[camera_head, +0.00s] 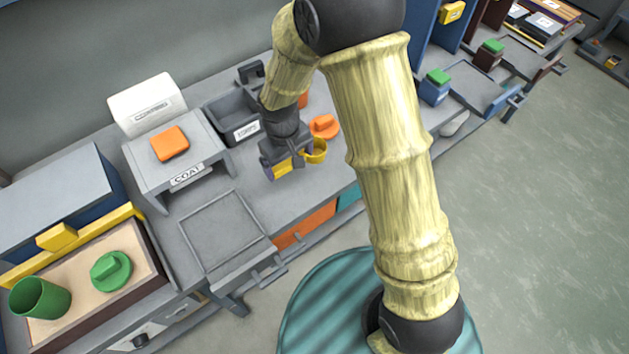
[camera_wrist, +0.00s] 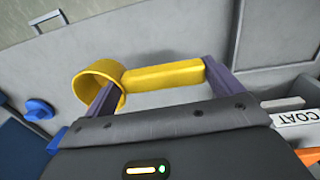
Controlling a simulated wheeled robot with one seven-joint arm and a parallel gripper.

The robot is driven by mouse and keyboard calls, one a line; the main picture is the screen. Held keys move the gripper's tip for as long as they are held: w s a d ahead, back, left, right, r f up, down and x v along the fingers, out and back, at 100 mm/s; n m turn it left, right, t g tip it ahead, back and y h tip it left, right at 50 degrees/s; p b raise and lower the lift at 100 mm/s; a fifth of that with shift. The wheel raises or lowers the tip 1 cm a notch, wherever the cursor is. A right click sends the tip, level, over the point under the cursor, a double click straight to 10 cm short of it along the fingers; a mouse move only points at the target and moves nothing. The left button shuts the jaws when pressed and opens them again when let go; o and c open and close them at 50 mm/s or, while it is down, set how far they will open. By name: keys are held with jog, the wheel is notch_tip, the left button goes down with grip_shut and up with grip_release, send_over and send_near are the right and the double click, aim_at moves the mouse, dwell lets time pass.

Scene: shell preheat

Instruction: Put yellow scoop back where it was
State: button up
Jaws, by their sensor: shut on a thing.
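The yellow scoop (camera_wrist: 163,76) is held in my gripper (camera_wrist: 160,92), seen in the wrist view. Its round cup (camera_wrist: 100,84) is at the left finger and its straight handle runs across to the right finger. In the head view the scoop's cup (camera_head: 316,151) shows beside my gripper (camera_head: 291,163), over the grey counter. The fingers are shut on the scoop. My gripper hides part of the handle in the head view. Whether the scoop touches the counter is hard to tell.
A grey bin (camera_head: 229,117) stands behind my gripper. An orange lid (camera_head: 324,126) lies close on the right. Counter in front is clear.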

jog(key=shift+f, duration=3.1)
jog(key=shift+f, duration=1.85)
jog(key=shift+f, duration=0.15)
jog(key=o, duration=0.7)
